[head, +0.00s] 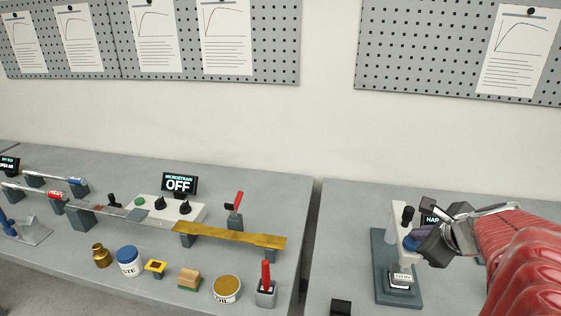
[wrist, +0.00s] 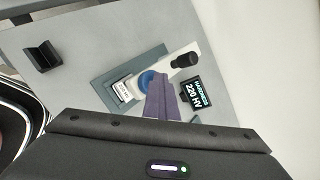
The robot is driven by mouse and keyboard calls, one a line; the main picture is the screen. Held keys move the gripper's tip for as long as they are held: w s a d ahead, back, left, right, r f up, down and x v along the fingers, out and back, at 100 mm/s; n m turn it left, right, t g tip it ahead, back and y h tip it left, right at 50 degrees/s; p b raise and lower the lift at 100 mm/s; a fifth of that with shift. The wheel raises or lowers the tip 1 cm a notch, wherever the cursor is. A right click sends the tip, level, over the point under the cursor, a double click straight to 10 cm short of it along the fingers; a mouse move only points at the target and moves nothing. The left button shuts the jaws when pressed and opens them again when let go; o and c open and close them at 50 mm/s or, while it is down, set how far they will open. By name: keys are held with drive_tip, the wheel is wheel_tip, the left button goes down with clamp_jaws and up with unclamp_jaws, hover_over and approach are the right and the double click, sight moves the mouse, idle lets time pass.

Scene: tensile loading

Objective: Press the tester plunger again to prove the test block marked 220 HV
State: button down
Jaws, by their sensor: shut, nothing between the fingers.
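The hardness tester (head: 390,250) stands on the right-hand bench, with a dark base and a pale column. The test block (head: 402,278), labelled 220 HV, lies on its base; the label also shows in the wrist view (wrist: 124,92). The round blue plunger (wrist: 147,79) sits above the block, partly hidden by my gripper. My gripper (head: 418,236) is shut and empty, its purple-grey fingers (wrist: 160,80) at the plunger's edge in the wrist view. I cannot tell whether they touch it. The tester's display (wrist: 197,94) reads HARDNESS 220 HV; in the head view my gripper partly covers it.
A black knob (head: 408,214) tops the tester beside my gripper. A small black holder (head: 341,307) stands at the bench's front. The left bench holds a microstrain unit (head: 165,208) reading OFF, jars and several samples. A gap separates the benches.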

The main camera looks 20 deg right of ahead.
drive_tip(key=shift+r, duration=0.65)
drive_tip(key=shift+r, duration=2.5)
drive_tip(key=shift+w, duration=0.1)
